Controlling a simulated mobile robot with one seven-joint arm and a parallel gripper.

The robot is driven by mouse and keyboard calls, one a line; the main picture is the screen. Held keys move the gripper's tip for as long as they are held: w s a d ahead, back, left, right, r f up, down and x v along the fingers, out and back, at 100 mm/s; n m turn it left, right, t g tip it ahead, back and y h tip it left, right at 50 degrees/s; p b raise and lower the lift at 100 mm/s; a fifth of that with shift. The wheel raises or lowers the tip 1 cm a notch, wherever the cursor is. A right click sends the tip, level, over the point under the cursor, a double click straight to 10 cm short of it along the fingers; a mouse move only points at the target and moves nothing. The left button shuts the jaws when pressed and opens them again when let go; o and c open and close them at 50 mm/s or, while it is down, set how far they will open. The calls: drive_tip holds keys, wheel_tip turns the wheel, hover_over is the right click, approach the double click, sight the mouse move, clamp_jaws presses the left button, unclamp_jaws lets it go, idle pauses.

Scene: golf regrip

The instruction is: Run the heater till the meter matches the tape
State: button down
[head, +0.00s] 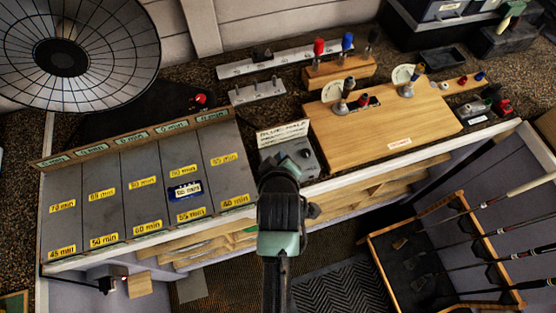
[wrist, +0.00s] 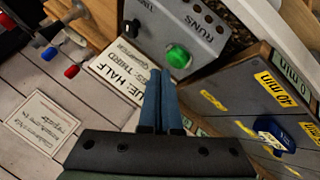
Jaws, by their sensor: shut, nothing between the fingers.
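A grey control box (head: 303,160) stands at the bench front, between the sloped board and the wooden plate. In the wrist view the box (wrist: 190,30) has a round green button (wrist: 178,56) and lettering that seems to include "RUNS". My gripper (wrist: 160,75) is shut and empty, its blue-grey fingertips close to the button; contact cannot be told. A large round grilled dish (head: 110,50), perhaps the heater, stands at upper left. A blue piece (head: 184,182), perhaps the tape, lies on the board. No meter reading is legible.
The sloped board (head: 130,200) carries several yellow minute labels. A sign (head: 283,133) reading "HALF" and "THIRD" stands behind the box. A wooden plate (head: 360,135) holds two upright fittings with pale discs. Golf clubs stand in a wooden rack (head: 410,237) at lower right.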

drive_tip(key=shift+f, duration=0.1)
idle(0.7)
drive_tip(key=shift+f, duration=0.4)
drive_tip(key=shift+f+b, duration=0.5)
drive_tip(key=shift+f, duration=0.05)
idle(0.8)
drive_tip(key=shift+r+p, duration=0.95)
drive_tip(key=shift+r, duration=0.05)
wheel_tip(320, 180, up, 5)
drive_tip(key=p, duration=0.5)
idle(0.5)
